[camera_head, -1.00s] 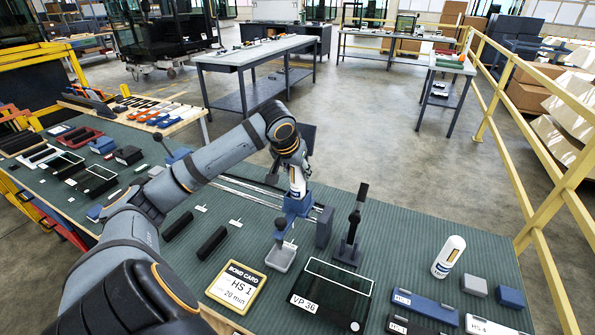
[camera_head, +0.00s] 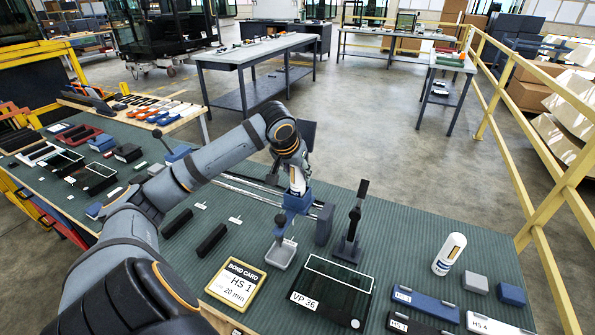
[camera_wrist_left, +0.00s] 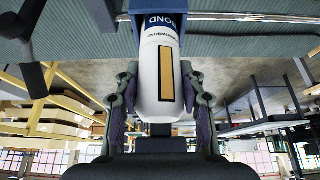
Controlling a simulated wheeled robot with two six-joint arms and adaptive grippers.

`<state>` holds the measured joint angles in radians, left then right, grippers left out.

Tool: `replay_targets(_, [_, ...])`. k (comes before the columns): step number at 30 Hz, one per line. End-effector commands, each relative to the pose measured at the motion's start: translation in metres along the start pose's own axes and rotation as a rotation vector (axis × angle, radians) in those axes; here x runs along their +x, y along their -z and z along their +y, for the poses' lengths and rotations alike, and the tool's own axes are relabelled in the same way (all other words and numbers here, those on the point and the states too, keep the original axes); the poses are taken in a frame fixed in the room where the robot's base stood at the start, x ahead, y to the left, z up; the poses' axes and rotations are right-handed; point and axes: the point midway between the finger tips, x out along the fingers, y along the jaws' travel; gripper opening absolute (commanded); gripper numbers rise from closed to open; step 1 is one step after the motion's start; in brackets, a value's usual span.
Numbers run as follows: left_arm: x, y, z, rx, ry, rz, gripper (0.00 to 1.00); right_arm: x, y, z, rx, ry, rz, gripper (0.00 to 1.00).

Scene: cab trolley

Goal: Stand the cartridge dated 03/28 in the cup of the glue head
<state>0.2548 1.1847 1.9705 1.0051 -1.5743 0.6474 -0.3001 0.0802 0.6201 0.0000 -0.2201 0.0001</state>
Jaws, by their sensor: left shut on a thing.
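My left gripper (camera_head: 296,160) is shut on a white cartridge (camera_head: 297,180) with a blue band, held upright at the blue cup of the glue head (camera_head: 297,203). The cartridge's lower end meets the cup in the picture; I cannot tell how deep it sits. In the left wrist view the held cartridge (camera_wrist_left: 165,60) lies between both fingers (camera_wrist_left: 160,108), with a tan strip and "BOND" lettering facing the camera. A second white cartridge (camera_head: 449,254) stands on the table at the right. No date is readable on either. My right gripper is not in view.
A yellow bond card (camera_head: 237,281), a black VP 36 plate (camera_head: 332,290) and a dark upright stand (camera_head: 352,225) are close by. Blue and grey blocks (camera_head: 510,294) lie at the right.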

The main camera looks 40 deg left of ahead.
Motion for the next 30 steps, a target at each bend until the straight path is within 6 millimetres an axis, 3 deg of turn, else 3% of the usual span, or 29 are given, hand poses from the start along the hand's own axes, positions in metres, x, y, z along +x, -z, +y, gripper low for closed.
replay_targets(8, [-0.001, 0.001, 0.000, 0.000, 0.000, 0.002, 0.00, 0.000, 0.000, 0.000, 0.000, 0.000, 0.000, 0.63])
replay_targets(9, [-0.001, 0.001, 0.000, 0.000, 0.000, 0.002, 0.43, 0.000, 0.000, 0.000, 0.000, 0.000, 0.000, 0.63])
replay_targets(14, [-0.001, 0.001, 0.000, 0.000, 0.000, 0.001, 0.65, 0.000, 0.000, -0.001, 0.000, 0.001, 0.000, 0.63])
replay_targets(24, [-0.002, 0.001, 0.000, -0.001, -0.001, 0.000, 0.67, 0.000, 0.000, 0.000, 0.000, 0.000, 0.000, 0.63])
replay_targets(30, [-0.031, 0.018, 0.001, -0.003, -0.005, 0.007, 0.67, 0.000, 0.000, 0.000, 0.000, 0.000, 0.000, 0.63])
